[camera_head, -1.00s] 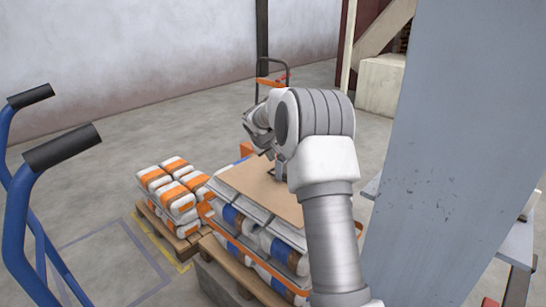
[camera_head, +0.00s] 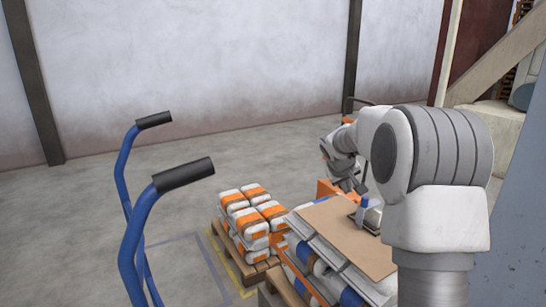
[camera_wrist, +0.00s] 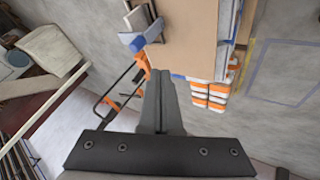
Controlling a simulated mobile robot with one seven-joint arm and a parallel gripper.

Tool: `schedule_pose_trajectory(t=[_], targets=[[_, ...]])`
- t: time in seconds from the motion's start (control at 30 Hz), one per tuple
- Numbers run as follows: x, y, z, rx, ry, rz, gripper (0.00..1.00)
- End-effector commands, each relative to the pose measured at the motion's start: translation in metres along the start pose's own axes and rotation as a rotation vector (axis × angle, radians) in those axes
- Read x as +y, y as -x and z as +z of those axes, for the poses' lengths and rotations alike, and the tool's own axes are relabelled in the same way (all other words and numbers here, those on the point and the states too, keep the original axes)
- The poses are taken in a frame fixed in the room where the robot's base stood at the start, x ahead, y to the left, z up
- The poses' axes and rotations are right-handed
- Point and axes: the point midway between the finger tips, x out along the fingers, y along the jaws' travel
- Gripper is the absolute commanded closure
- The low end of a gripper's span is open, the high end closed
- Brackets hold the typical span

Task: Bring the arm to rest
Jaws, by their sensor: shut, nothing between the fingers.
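My arm stands at the right of the head view, bent at the elbow, with its far end beyond the stack of bags. My gripper (camera_wrist: 158,76) shows in the wrist view with its two fingers together and nothing between them. In the head view the gripper is small and partly hidden behind my arm. A brown cardboard sheet (camera_head: 345,238) lies on the stack. A small blue and grey-white item (camera_head: 369,212) rests on the sheet; its blue part also shows in the wrist view (camera_wrist: 150,36). The gripper appears apart from both.
Several orange and white bags (camera_head: 246,221) are piled on a pallet left of the stack. A cart with blue handles (camera_head: 147,215) stands at the front left. An orange and black hand truck (camera_wrist: 122,92) is near the fingers in the wrist picture. Open floor lies toward the wall.

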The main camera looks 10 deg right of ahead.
Motion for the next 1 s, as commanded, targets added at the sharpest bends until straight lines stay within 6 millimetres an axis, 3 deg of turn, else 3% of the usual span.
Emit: schedule_pose_trajectory(t=[0.17,0.37,0.7,1.0], targets=[[-0.005,0.050,0.013,0.003,-0.020,-0.019,1.00],[-0.020,0.123,0.050,-0.004,-0.056,-0.063,1.00],[-0.055,0.221,0.139,-0.012,-0.125,-0.168,1.00],[-0.096,0.273,0.229,-0.014,-0.177,-0.292,1.00]])
